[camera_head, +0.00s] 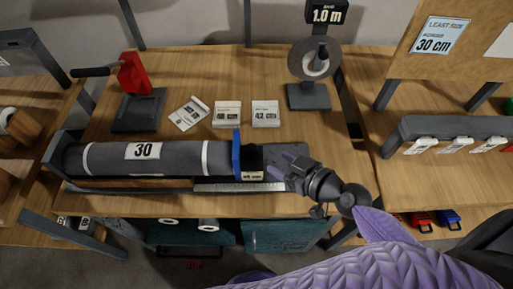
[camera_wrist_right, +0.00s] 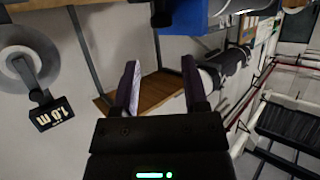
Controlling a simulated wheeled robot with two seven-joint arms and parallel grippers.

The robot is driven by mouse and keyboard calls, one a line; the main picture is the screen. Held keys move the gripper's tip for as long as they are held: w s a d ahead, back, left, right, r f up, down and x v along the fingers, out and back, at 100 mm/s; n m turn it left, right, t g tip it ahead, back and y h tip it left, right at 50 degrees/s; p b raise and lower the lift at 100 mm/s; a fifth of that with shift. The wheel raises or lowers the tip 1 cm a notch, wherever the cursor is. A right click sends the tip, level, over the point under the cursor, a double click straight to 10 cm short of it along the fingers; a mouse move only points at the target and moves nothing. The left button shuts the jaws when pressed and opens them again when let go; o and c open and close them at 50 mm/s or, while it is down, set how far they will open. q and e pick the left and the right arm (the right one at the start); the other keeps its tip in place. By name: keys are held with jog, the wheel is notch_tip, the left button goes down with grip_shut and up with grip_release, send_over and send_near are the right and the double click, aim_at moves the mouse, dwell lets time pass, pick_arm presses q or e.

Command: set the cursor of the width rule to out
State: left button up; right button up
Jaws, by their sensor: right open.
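The width rule (camera_head: 222,187) is a pale graduated strip along the front of the roll cradle on the bench. Its cursor seems to be the upright blue plate (camera_head: 237,150) near the right end of the grey roll (camera_head: 115,158) marked 30. A dark block with small pale labels (camera_head: 251,175) sits just right of the plate; I cannot read the labels. My right gripper (camera_head: 281,165) is open and empty, a little right of that block, fingers pointing left. In the right wrist view, its fingers (camera_wrist_right: 160,82) have a gap between them, and a blue surface (camera_wrist_right: 187,15) shows beyond them.
A 1.0 m sign (camera_head: 326,15) tops a stand with a grey disc at the back right. A red-handled device (camera_head: 134,75) stands at the back left.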

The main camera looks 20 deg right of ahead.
aim_at(256, 151)
jog(key=x, duration=0.8)
jog(key=shift+w+a+f+b, duration=0.1)
jog(key=shift+f+b, duration=0.05)
jog(key=shift+b, duration=0.2)
grip_shut()
dwell(0.4)
dwell(0.4)
